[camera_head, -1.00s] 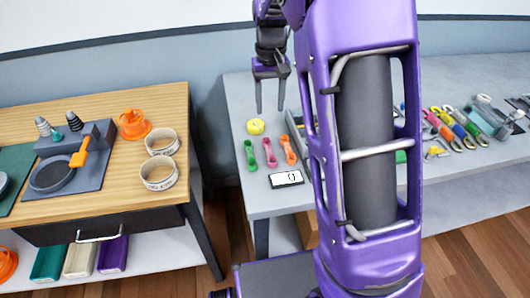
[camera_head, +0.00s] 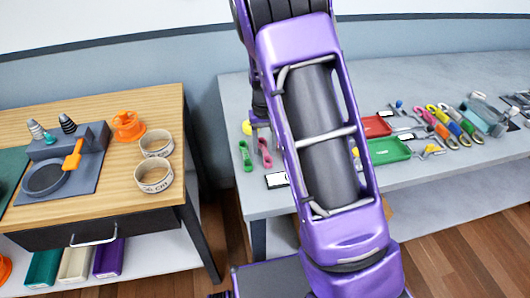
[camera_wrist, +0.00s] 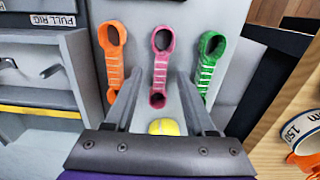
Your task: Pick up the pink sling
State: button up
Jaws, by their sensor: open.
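The pink sling (camera_wrist: 160,65), a looped strap with pale stitching, lies on the grey table in the wrist view. It lies between an orange sling (camera_wrist: 112,60) and a green sling (camera_wrist: 211,62). In the head view the pink sling (camera_head: 265,153) lies right of the green sling (camera_head: 246,156); the orange one is hidden behind my arm. My gripper (camera_wrist: 160,78) is open, with its fingers on either side of the pink sling in the picture and nothing held. Whether the fingers reach down to table height I cannot tell. My arm mostly hides the gripper in the head view.
A yellow roll (camera_wrist: 164,127) lies near the pink sling's small end. A grey rack (camera_wrist: 40,85) stands left in the wrist view. In the head view, a white display (camera_head: 276,180), red tray (camera_head: 376,126) and green tray (camera_head: 390,151) share the table. A gap separates the wooden bench (camera_head: 60,105).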

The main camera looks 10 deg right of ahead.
jog(key=shift+f, duration=0.6)
grip_shut()
jog(key=shift+r, duration=0.1)
